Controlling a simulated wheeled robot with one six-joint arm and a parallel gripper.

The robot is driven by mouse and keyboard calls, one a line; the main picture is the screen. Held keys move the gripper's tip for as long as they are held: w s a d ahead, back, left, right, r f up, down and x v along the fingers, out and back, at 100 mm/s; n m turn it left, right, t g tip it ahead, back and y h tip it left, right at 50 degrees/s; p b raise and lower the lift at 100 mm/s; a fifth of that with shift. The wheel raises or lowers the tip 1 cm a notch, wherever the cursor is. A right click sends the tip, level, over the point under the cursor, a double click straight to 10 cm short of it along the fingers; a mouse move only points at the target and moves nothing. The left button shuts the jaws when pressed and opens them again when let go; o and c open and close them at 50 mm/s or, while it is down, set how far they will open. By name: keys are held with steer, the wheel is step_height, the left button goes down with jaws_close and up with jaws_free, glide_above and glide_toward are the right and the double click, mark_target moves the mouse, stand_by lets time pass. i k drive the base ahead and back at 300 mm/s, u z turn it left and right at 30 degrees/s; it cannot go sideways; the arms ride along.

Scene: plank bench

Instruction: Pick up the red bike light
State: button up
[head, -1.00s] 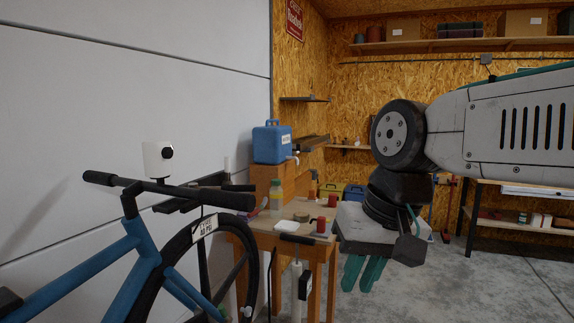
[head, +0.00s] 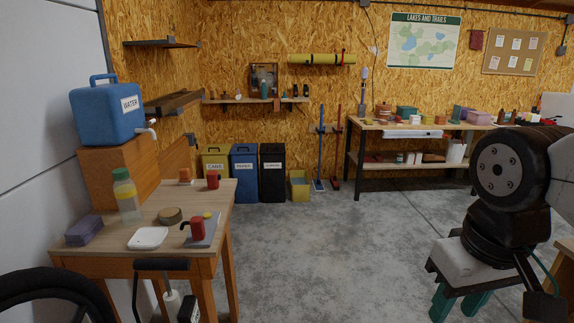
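On the plank bench (head: 110,243) at the left are two small red things. The nearer one, a red piece with a black clip-like part (head: 197,230), rests on a grey flat pad (head: 210,239). The farther one is a plain red cylinder (head: 213,180) near the back edge. I cannot tell for certain which is the bike light; the nearer one's black part looks like a mount. My gripper (head: 457,305) hangs at the lower right, far from both, with its teal fingers apart and nothing seen between them.
The bench also holds a clear bottle (head: 126,196), a tape roll (head: 171,215), a white dish (head: 148,238) and a purple block (head: 84,231). A blue water jug (head: 107,110) stands behind on a wooden box. A bike wheel (head: 50,280) is at front left. The middle floor is clear.

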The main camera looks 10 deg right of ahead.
mark_target(213, 183)
steer(key=z, duration=0.35)
steer(key=i, duration=2.4)
steer(key=u, duration=1)
steer(key=i, duration=0.45)
steer(key=u, duration=0.45)
